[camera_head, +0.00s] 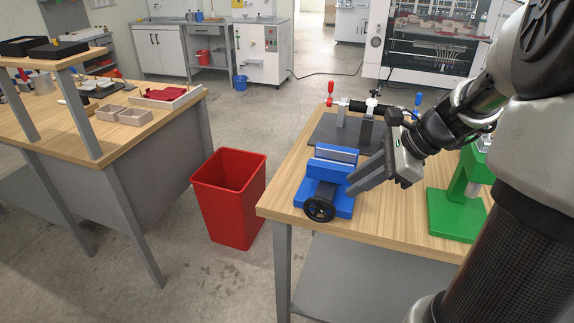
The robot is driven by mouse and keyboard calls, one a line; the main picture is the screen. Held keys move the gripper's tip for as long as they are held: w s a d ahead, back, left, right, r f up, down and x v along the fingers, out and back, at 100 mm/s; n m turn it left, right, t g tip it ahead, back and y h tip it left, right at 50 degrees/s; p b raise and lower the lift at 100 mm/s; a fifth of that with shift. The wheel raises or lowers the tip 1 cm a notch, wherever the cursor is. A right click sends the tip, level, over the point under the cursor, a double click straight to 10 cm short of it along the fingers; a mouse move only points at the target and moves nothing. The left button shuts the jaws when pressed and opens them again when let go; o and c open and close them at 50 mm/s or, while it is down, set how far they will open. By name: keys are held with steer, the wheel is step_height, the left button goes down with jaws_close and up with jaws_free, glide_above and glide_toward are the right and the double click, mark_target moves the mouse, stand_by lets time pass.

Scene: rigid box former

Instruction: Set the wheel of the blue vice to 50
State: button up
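The blue vice (325,183) stands on the wooden table near its front left corner, with grey jaws on top. Its black spoked wheel (319,209) faces the front edge of the table. No number or scale on the wheel can be made out. My gripper (352,187) reaches in from the right, with its dark fingers pointing left and down beside the right side of the vice. The fingertips show to the right of and above the wheel, apart from it. The fingers overlap in this view, so their gap cannot be judged.
A green press-like device (455,212) stands to the right on the same table. A dark plate (332,131) with a fixture and red and blue handles lies behind the vice. A red bin (230,198) stands on the floor left of the table. The tabletop's front left corner is clear.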

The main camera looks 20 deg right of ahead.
mark_target(332, 214)
steer(key=s+d+f+m+t+y+b, duration=0.1)
steer(key=s+d+m, duration=0.3)
steer(key=d+m, duration=0.15)
steer(key=shift+n, duration=0.35)
steer(key=b+x, duration=0.6)
steer(key=x, duration=1.1)
steer(key=shift+s+a, duration=0.15)
steer(key=shift+a, duration=0.05)
jaws_close()
